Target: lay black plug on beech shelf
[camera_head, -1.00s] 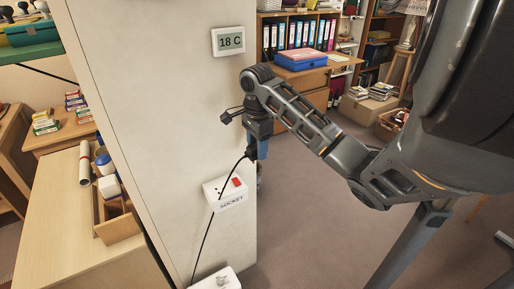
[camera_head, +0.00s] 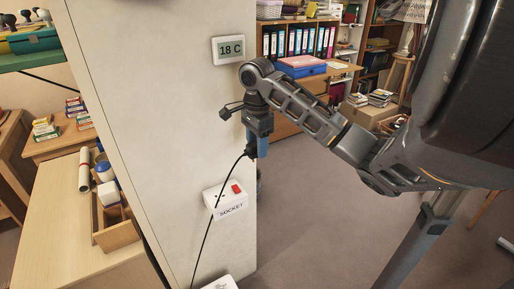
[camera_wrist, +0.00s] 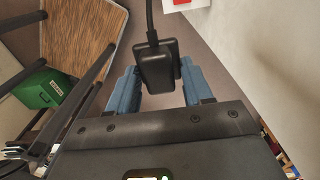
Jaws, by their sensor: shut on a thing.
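My gripper (camera_head: 259,147) has blue fingers and hangs pointing down beside the edge of the pale wall, above the socket. It is shut on the black plug (camera_wrist: 157,66), which sits between the two fingers in the wrist view. The plug also shows in the head view (camera_head: 250,151), with its black cable running down past the socket. The white socket box (camera_head: 225,198), with a red switch, is below the plug and apart from it. A pale wood surface (camera_head: 55,240) is at the lower left; I cannot tell whether it is the beech shelf.
A wooden tray (camera_head: 116,233), a paper roll (camera_head: 84,170) and small items stand on the pale surface. The wall (camera_head: 165,110) separates that side from my gripper. A desk with a blue box file (camera_head: 300,66) stands behind. Carpeted floor (camera_head: 310,220) is open to the right.

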